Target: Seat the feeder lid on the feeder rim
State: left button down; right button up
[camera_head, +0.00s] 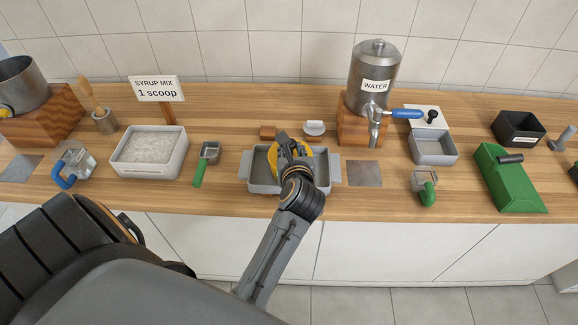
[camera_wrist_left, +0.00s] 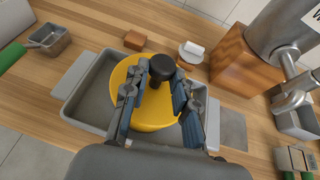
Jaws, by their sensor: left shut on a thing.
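The feeder lid (camera_wrist_left: 133,72) is a yellow disc with a black knob (camera_wrist_left: 160,67); it also shows in the head view (camera_head: 304,160). My left gripper (camera_head: 287,147) is over the lid and shut on its knob, with the fingers on both sides in the left wrist view (camera_wrist_left: 158,82). The lid is above or inside a shallow grey tray (camera_wrist_left: 78,108) with side flanges. The gripper and lid hide the tray's middle, and I cannot tell whether the lid touches a rim. My right gripper is not in view.
A wooden block (camera_head: 267,132) and a small white dish (camera_head: 314,128) stand behind the tray. The steel water dispenser (camera_head: 372,75) on its wooden stand is at the back right. A green-handled scoop (camera_head: 200,172) lies left of the tray, and a flat metal plate (camera_head: 364,173) lies right.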

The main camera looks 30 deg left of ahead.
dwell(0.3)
pick_arm(q)
jog(key=shift+f, duration=0.45)
dwell(0.5)
jog(key=shift+d+f, duration=0.1)
jog(key=shift+f, duration=0.05)
dwell(0.9)
jog(key=c, duration=1.2)
grip_release()
